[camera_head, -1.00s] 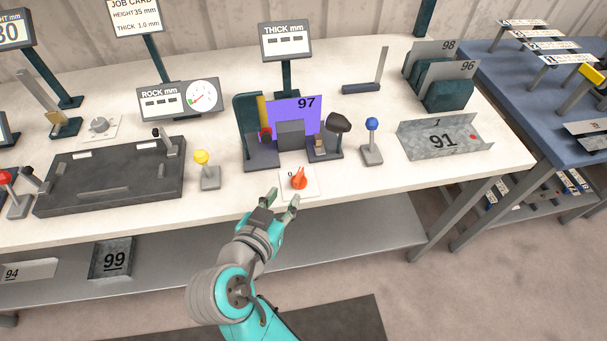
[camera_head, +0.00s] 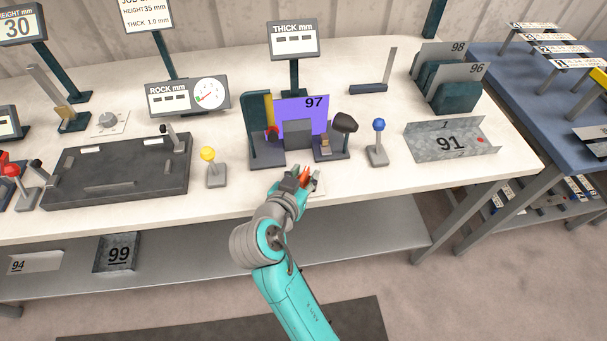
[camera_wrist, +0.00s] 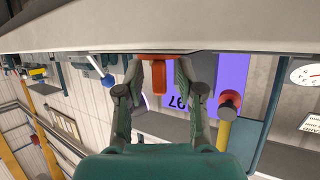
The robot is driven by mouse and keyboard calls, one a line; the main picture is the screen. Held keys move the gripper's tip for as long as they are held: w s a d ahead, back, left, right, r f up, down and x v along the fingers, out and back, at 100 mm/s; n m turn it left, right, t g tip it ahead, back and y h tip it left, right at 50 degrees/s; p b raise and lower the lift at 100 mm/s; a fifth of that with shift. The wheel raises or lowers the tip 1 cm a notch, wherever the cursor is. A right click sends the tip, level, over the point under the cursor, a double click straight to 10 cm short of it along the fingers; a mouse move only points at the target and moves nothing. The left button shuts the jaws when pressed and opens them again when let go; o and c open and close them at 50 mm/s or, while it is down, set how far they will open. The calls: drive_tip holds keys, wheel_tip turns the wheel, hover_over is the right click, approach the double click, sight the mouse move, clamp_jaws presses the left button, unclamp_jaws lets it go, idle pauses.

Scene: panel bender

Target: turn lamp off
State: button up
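An orange-red knob (camera_head: 305,174) sits on a small white plate (camera_head: 318,186) at the table's front edge, before the stand with the purple panel (camera_head: 300,112) marked 97. My gripper (camera_head: 300,176) is at the knob and partly hides it and its plate. In the wrist view the knob (camera_wrist: 158,74) stands between the two fingers of my gripper (camera_wrist: 158,82). A gap shows on each side, so the fingers are open around it. I cannot tell for sure which thing is the lamp, or whether it is lit.
A yellow-topped lever (camera_head: 209,155) stands left of my gripper, and a blue-topped lever (camera_head: 379,127) right of it. A dark fixture plate (camera_head: 115,180) lies further left.

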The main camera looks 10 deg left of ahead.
clamp_jaws()
drive_tip(key=shift+d+n+y, duration=0.1)
drive_tip(key=shift+n+y, duration=0.2)
drive_tip(key=shift+d+n+y, duration=0.1)
drive_tip(key=shift+n+y, duration=0.5)
drive_tip(key=shift+y, duration=0.1)
drive_tip(key=n+y, duration=0.4)
drive_tip(key=shift+d+y, duration=0.1)
drive_tip(key=shift+y, duration=0.3)
drive_tip(key=n+g+y, duration=0.1)
drive_tip(key=n+y, duration=0.2)
drive_tip(key=shift+w+r+n+g+y, duration=0.1)
drive_tip(key=shift+n+g+y, duration=0.2)
drive_tip(key=shift+y, duration=0.1)
drive_tip(key=shift+n+g+y, duration=0.9)
drive_tip(key=shift+n+y, duration=0.2)
drive_tip(key=shift+n, duration=0.1)
